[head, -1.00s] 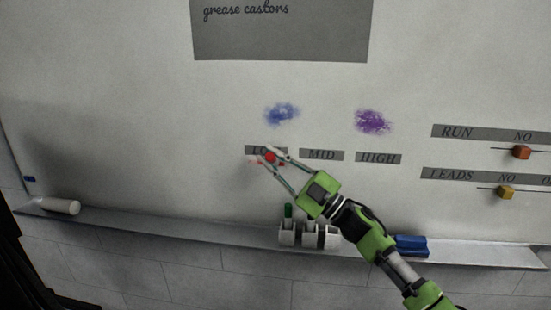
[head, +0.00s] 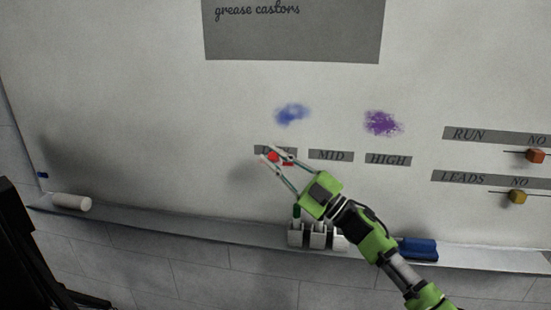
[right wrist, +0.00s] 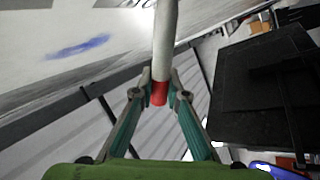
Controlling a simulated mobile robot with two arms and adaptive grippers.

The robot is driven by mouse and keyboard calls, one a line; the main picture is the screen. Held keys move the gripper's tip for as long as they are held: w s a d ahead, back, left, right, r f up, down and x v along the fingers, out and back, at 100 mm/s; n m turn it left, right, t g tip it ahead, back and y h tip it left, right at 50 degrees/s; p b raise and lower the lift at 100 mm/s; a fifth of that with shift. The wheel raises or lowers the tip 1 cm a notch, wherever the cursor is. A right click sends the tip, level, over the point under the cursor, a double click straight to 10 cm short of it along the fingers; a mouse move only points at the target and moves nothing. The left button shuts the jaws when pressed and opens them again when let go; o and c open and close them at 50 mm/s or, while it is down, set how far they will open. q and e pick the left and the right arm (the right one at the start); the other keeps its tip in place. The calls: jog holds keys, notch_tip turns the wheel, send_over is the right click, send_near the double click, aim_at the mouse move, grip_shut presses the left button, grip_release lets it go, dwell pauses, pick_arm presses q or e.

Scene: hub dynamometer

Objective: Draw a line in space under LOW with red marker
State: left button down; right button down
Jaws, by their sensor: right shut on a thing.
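My right gripper (head: 272,154) is in front of the whiteboard at the LOW label (head: 262,150) and hides most of its lettering. It is shut on the red marker (head: 273,157), whose red end shows between the fingers. In the right wrist view, the marker (right wrist: 165,45) has a long white body pointing away from the gripper and a red end between the fingertips. A short red streak (head: 288,164) shows just right of the fingers, at the label's lower edge. Whether the tip touches the board is hidden. My left gripper is not in view.
MID (head: 331,155) and HIGH (head: 388,160) labels are to the right. Blue (head: 292,114) and purple (head: 382,123) smudges are above. The ledge below has a marker holder (head: 296,236) with a green marker (head: 296,212), a blue eraser (head: 418,248) and a white cylinder (head: 72,202).

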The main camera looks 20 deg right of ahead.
jog(key=shift+w+a, duration=0.4)
jog(key=shift+a, duration=0.15)
jog(key=shift+w+a, duration=0.35)
jog(key=shift+a, duration=0.25)
jog(key=shift+w+a, duration=0.4)
jog(key=shift+a, duration=0.15)
jog(key=shift+w+a, duration=0.35)
jog(key=shift+a, duration=0.25)
